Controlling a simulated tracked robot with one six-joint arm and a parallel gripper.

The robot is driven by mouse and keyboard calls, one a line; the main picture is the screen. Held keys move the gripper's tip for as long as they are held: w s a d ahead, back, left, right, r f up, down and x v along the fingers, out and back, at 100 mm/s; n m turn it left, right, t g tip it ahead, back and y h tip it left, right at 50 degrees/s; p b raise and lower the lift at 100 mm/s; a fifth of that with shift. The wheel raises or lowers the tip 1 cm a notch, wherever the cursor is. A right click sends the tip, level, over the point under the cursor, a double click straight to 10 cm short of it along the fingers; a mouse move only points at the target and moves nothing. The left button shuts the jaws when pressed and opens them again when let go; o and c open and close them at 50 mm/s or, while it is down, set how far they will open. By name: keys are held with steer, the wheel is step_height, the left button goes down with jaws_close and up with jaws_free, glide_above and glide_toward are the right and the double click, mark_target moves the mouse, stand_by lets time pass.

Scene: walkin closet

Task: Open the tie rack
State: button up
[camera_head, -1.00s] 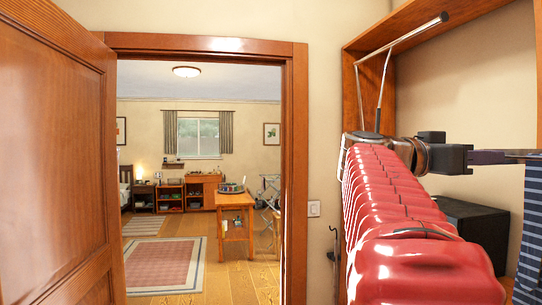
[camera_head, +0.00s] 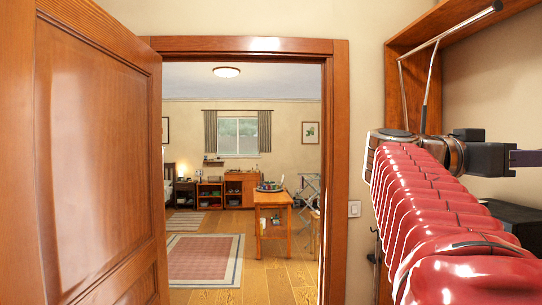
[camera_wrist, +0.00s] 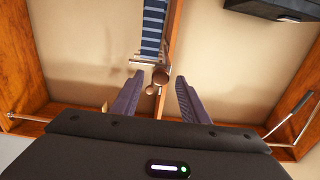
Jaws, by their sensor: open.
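The tie rack (camera_wrist: 139,61) shows in the wrist view as a metal bar with round brown knobs (camera_wrist: 160,77), mounted by an upright wooden panel. A blue striped tie (camera_wrist: 153,30) hangs from it. My gripper (camera_wrist: 159,80) is open, with one purple-grey finger on each side of the larger knob. I cannot tell whether either finger touches it. In the head view, only the base of a purple finger (camera_head: 526,158) shows at the right edge; the rack, the tie and the fingertips are out of that picture.
A wooden closet frame with a metal pull-down rod (camera_head: 445,38) stands at the right. An open wooden door (camera_head: 95,150) is at the left. The doorway leads to a room with a rug (camera_head: 203,260) and a wooden cart (camera_head: 273,199). A black box (camera_wrist: 275,9) is near the rack.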

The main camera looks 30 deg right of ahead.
steer(key=v, duration=1)
steer(key=shift+s+f, duration=0.1)
stand_by(0.4)
steer(key=w+f+n+t+y, duration=0.2)
steer(key=w+f+n+t, duration=0.4)
steer(key=f+n, duration=0.6)
steer(key=w+a+f+n+t+y, duration=0.2)
steer(key=w+a+f, duration=0.2)
steer(key=f, duration=0.4)
steer(key=w+a+f+n+t+y, duration=0.2)
steer(key=w+a+f, duration=0.15)
steer(key=f, duration=0.45)
steer(key=a+f+n+t+y, duration=0.1)
steer(key=a+f+n+y, duration=0.1)
steer(key=a+f, duration=0.4)
steer(key=a+f+n+t+y, duration=0.1)
steer(key=a+f+n+y, duration=0.2)
steer(key=a, duration=1.1)
steer(key=a+f+n+t+y, duration=0.2)
steer(key=a+f+y, duration=0.2)
steer(key=a+f, duration=0.5)
steer(key=shift+s+a+f+n+y, duration=0.3)
steer(key=shift+a+f+y, duration=0.05)
steer(key=shift+a+y, duration=0.1)
